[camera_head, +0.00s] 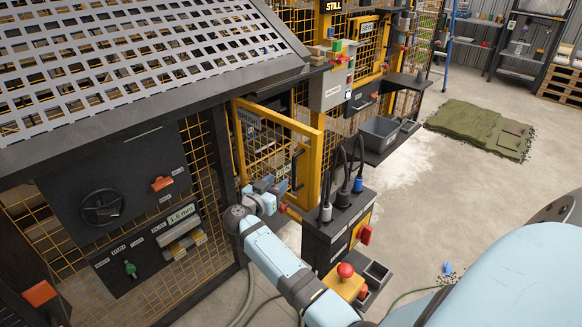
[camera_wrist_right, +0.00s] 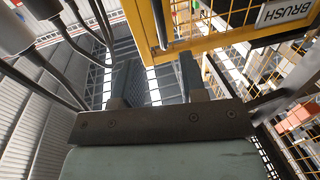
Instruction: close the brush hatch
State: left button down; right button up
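The brush hatch (camera_head: 280,118) is a yellow-framed mesh door standing swung out from the fence in the head view. A black bar handle (camera_head: 297,172) is on its free side. In the wrist view, the yellow frame (camera_wrist_right: 205,42) crosses the top, with a BRUSH label (camera_wrist_right: 286,10) at the upper right. The dark handle (camera_wrist_right: 160,24) shows there just beyond the fingertips, roughly between them. My right gripper (camera_head: 279,188) is beside the lower part of the door, close to the handle; its fingers (camera_wrist_right: 158,78) are apart with nothing between them. My left gripper is not in view.
A dark cabinet (camera_head: 325,240) with several black cables on top stands right of the hatch. A red button on a yellow box (camera_head: 345,280) is low in front. A control panel (camera_head: 125,210) is at left. Green turf (camera_head: 480,130) lies on open floor at right.

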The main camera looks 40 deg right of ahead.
aim_at(293, 168)
jog(key=x, duration=1)
grip_shut()
